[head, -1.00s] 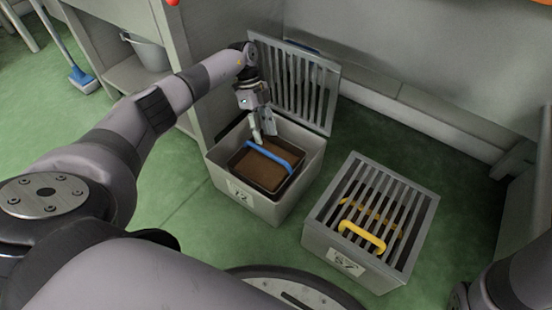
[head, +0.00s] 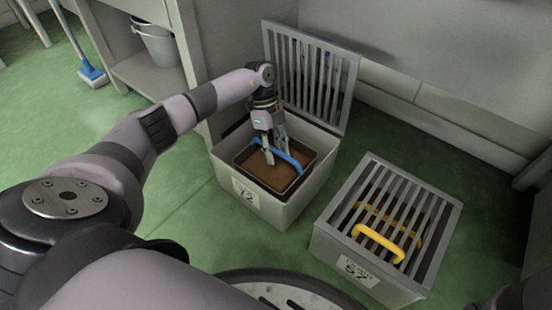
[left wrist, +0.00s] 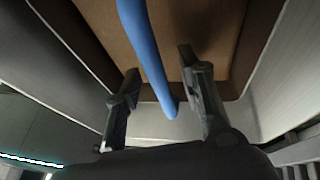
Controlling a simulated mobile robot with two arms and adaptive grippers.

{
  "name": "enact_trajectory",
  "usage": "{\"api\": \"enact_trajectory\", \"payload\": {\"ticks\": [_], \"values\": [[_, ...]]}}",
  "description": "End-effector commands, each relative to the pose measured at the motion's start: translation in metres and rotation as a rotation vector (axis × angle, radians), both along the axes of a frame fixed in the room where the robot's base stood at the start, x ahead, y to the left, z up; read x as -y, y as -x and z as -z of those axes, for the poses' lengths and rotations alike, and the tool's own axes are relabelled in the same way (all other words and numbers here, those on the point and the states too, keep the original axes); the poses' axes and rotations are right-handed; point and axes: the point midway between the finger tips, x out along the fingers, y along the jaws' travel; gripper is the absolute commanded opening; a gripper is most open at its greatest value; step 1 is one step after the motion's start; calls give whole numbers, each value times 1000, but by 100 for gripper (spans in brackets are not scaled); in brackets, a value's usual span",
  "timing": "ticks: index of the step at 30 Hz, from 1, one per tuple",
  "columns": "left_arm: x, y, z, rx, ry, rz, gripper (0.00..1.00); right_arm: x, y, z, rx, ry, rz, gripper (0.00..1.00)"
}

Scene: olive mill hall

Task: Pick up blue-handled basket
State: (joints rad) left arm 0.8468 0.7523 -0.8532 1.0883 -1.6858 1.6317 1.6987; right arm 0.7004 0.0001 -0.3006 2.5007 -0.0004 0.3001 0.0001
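The blue-handled basket (head: 254,162) is a dark, brown-floored tray. It sits inside an open grey box (head: 268,213) in the middle of the head view. Its blue handle (head: 292,160) arches across the top and also shows in the left wrist view (left wrist: 143,42). My left gripper (head: 277,157) points down into the box from above. Its fingers are apart, and the handle runs through the gap between them in the left wrist view (left wrist: 158,66). I cannot tell whether either finger touches the handle. My right gripper is out of view.
The box's slatted lid (head: 308,75) stands open behind it. A second grey box (head: 330,253) with a shut slatted lid and a yellow handle (head: 378,243) stands to the right. A bench (head: 140,75) with a bucket (head: 158,45) is at the left. A wall lies behind.

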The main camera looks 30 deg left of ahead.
Motion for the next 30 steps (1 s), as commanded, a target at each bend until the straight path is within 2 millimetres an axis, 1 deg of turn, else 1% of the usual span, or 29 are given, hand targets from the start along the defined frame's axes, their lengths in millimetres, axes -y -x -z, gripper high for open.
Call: {"api": "enact_trajectory", "payload": {"ticks": [19,28,30], "values": [[0,0,4,-1,0,0,36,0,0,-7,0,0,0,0],[0,0,5,-1,0,0,36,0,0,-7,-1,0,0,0],[0,0,5,-1,0,0,32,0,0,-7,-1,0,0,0]]}}
